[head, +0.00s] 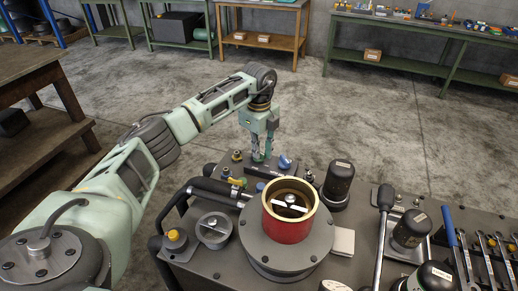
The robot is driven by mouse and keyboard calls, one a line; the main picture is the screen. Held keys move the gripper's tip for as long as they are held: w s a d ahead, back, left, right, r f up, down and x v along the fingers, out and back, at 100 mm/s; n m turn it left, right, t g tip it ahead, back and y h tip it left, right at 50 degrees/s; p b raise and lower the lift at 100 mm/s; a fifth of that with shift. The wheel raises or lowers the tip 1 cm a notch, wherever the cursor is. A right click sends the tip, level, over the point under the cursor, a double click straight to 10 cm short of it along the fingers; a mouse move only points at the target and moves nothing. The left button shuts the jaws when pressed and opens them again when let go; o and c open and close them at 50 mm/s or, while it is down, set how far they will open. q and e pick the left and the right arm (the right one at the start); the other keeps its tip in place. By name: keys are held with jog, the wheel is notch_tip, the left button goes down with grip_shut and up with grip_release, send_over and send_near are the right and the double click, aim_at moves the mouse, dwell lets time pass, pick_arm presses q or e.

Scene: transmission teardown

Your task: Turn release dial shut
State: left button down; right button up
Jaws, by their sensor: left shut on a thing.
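My left gripper (261,158) points down at the back edge of the dark bench top, left of a blue knob-like part (285,162). Its fingers are shut on a small part there, which I take to be the release dial. The fingers hide most of that part, so its angle cannot be read. A round grey cap with a pale bar (213,230) sits apart at the front left. My right gripper is not in view.
A red cylinder with a brass rim (288,225) stands on a round grey flange in the middle. Black hoses run at the left. The floor behind is clear.

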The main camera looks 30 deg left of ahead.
pick_arm(q)
jog(key=shift+m, duration=1.3)
jog(key=m, duration=1.1)
jog(key=shift+r+b, duration=0.1)
jog(key=shift+b, duration=0.3)
jog(key=c, duration=1.8)
grip_release()
